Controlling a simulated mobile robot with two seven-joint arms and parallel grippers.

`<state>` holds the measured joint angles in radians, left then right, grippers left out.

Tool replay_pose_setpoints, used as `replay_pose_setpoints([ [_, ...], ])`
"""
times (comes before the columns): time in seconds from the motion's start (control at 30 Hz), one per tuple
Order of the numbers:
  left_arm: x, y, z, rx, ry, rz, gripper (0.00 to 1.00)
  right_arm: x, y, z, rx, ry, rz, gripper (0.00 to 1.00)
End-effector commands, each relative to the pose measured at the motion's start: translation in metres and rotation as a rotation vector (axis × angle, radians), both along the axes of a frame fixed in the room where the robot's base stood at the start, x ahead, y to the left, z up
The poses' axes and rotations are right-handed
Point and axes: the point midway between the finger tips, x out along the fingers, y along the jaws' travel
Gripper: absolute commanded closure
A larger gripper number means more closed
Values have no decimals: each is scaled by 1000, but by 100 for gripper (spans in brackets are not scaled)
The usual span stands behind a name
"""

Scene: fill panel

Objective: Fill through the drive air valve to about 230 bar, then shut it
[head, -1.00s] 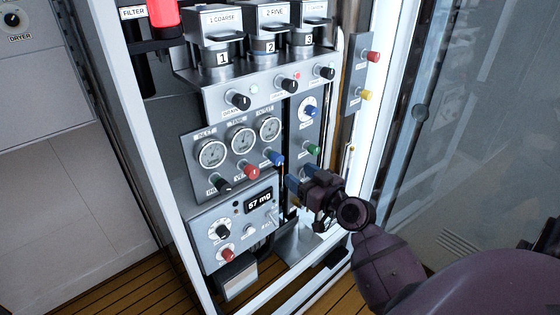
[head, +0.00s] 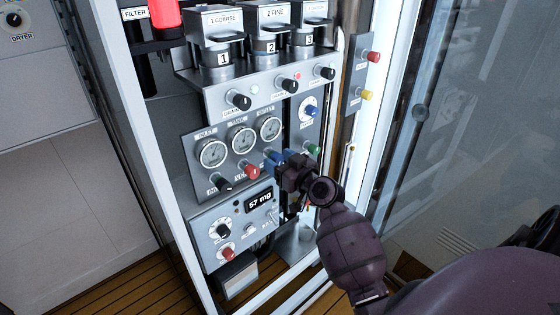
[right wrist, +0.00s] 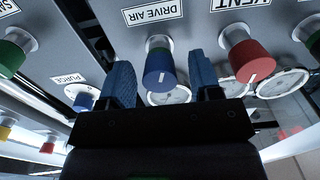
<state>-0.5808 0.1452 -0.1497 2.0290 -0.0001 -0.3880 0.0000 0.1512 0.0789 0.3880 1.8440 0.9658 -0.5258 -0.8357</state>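The drive air valve is a blue knob under a DRIVE AIR label in the right wrist view (right wrist: 159,66); in the head view my right gripper largely covers it. My right gripper (head: 279,157) is open in front of the panel. In the right wrist view its two blue fingers (right wrist: 162,82) stand on either side of the blue knob, with a visible gap on each side. The inlet (head: 213,154), tank (head: 242,141) and outlet (head: 270,129) gauges are above; their needles are too small to read. My left gripper is not in view.
The red VENT knob (head: 251,171) is just left of the gripper, and a green knob (head: 313,150) is to its right. A lower panel shows a "57 mg" display (head: 259,200). The cabinet's white frame (head: 375,150) and glass door stand at right.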

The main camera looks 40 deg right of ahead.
Motion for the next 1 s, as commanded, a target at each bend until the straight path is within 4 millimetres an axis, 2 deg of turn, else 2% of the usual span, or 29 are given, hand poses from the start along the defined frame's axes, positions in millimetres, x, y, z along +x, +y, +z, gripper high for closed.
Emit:
replay_pose_setpoints([
  [0.03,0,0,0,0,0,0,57,0,0,0,0,0,0,48],
  [0.3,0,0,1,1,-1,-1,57,0,0,0,0,0,0,89],
  [0.67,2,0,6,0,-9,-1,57,0,0,1,58,6,1,90],
  [1.0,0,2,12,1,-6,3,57,0,0,3,305,24,1,90],
])
